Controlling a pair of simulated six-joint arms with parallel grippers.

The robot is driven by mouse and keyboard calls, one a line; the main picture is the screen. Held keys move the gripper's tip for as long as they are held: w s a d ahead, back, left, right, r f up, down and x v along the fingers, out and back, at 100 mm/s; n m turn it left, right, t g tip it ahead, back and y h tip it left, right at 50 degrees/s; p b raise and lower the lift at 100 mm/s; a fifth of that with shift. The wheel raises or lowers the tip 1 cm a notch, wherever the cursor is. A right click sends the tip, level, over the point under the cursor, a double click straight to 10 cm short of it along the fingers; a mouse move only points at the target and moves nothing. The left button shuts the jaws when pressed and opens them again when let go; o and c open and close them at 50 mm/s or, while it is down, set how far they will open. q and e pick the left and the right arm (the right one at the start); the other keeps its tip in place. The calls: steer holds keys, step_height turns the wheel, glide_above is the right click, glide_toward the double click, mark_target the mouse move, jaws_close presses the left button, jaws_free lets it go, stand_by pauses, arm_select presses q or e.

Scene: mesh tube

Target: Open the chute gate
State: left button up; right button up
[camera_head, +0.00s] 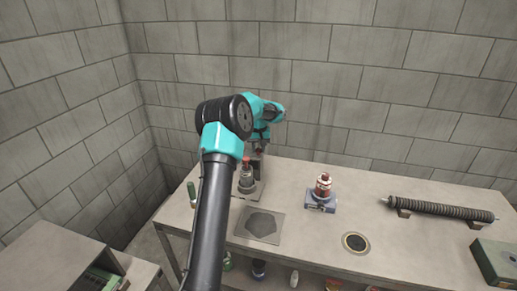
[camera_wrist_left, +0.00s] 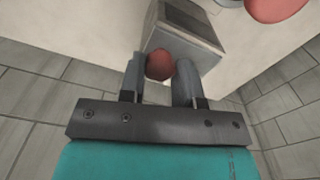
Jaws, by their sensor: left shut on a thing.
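My left gripper (camera_head: 258,146) is at the back left of the table, its arm crossing the head view from below. In the left wrist view its two grey fingers (camera_wrist_left: 160,76) stand on either side of a red round knob (camera_wrist_left: 158,66) and are shut on it. The knob is in front of a grey box-like chute (camera_wrist_left: 185,42) with a dark recessed face. In the head view my arm partly hides the chute area, and whether the gate is open cannot be told. My right gripper is in neither view.
A red-topped device on a blue base (camera_head: 320,203) stands mid-table. A dark square plate (camera_head: 260,225) and a round drain (camera_head: 355,242) lie in front. A ribbed roller (camera_head: 440,209) lies at right, near a green box (camera_head: 495,262). Block walls close off the back and left.

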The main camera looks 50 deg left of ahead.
arm_select(q)
steer(key=shift+w+d, duration=0.6)
steer(key=shift+d, duration=0.35)
steer(key=shift+w+d, duration=0.6)
steer(key=shift+d, duration=0.35)
jaws_close()
steer(key=o, duration=1)
jaws_free()
steer(key=shift+r, duration=0.15)
step_height(320, 180, up, 17)
steer(key=shift+r, duration=0.1)
